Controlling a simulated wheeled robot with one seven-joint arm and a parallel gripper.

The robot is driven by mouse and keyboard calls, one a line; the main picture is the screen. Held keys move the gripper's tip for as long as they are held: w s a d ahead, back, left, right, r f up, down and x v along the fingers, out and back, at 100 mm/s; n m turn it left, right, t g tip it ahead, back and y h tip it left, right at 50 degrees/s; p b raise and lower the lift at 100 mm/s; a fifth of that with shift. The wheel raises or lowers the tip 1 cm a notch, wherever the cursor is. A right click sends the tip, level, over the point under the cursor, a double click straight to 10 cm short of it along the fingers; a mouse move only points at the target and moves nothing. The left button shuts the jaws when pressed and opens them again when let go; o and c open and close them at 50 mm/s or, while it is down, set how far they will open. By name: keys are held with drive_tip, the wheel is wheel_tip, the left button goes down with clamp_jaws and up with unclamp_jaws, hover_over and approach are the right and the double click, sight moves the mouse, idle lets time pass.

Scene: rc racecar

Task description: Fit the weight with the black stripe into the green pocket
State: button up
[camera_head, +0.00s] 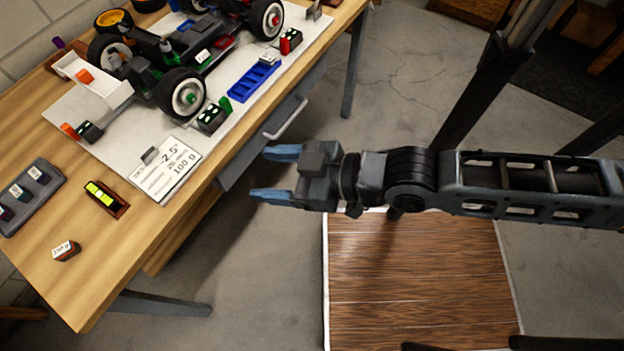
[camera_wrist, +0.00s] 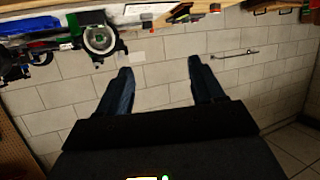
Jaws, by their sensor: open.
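My gripper (camera_head: 268,174) is open and empty, held out over the floor off the table's right edge. Its two blue fingers also show apart in the wrist view (camera_wrist: 160,68). A small block with a white label and reddish side (camera_head: 66,251) lies alone near the table's front corner. A grey tray (camera_head: 48,191) at the left holds several small dark labelled blocks. I cannot make out which weight has the black stripe. A green piece (camera_head: 226,104) stands beside a dark block with light dots (camera_head: 211,118) near the car. I cannot tell whether it marks the green pocket.
The racecar (camera_head: 150,70) sits on a white mat (camera_head: 140,125) on the wooden table (camera_head: 118,263). A blue compartment tray (camera_head: 250,80), a label card (camera_head: 165,172) and a brown holder with yellow-green bars (camera_head: 103,198) lie nearby. A drawer handle (camera_head: 285,118) juts from the table's side.

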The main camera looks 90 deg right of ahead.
drive_tip(key=s+a+r+n+t+y, duration=0.1)
drive_tip(key=s+a+r+n+y, duration=0.1)
drive_tip(key=s+a+r, duration=0.3)
wheel_tip(320, 180, up, 2)
drive_tip(key=shift+s+a+r+y, duration=0.15)
drive_tip(key=shift+s+a+y, duration=0.2)
drive_tip(key=shift+s+y, duration=0.2)
